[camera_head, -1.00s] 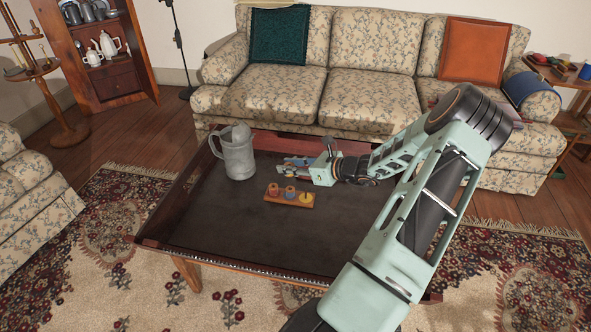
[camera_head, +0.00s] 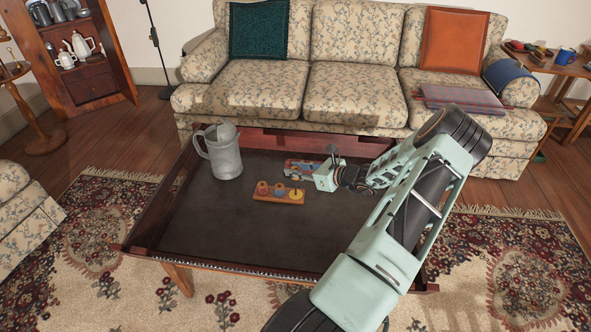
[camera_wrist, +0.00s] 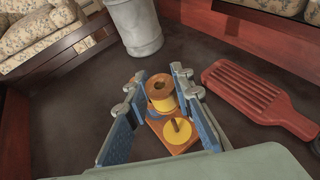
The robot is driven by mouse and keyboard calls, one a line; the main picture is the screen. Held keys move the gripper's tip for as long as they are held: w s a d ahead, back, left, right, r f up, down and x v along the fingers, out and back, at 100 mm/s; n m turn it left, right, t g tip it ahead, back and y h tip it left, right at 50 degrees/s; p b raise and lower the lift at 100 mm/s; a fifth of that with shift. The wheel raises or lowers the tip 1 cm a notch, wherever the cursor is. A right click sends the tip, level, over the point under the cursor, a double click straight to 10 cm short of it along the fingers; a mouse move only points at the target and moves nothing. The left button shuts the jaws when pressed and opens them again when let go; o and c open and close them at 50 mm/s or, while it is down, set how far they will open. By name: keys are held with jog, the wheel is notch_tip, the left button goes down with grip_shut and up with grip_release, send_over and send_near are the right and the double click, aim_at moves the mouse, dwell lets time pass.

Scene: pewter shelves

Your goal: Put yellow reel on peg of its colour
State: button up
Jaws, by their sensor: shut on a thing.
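My gripper (camera_wrist: 162,76) is shut on the yellow reel (camera_wrist: 161,96), which has a tan top with a hole and sits between the blue fingers in the wrist view. In that view the peg board (camera_wrist: 190,138) lies partly behind the reel, and its yellow peg with a round yellow base (camera_wrist: 177,132) shows nearer the camera. The reel is apart from that peg. In the head view the wooden board (camera_head: 268,197) lies on the table with reddish, bluish and yellow places. My gripper (camera_head: 302,168) is beyond its right end there; the reel is hard to make out.
A grey tankard (camera_head: 226,160) stands at the table's back left. A red slotted paddle (camera_wrist: 250,96) lies right of my gripper in the wrist view. The dark table (camera_head: 240,230) has a raised rim; its front is clear. A floral sofa (camera_head: 340,95) stands behind.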

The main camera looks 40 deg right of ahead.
aim_at(295, 179)
jog(key=shift+f+b, duration=1.4)
jog(key=shift+f, duration=0.9)
jog(key=shift+f+b, duration=0.9)
jog(key=shift+f, duration=0.55)
jog(key=o, duration=1)
jog(key=v, duration=1.2)
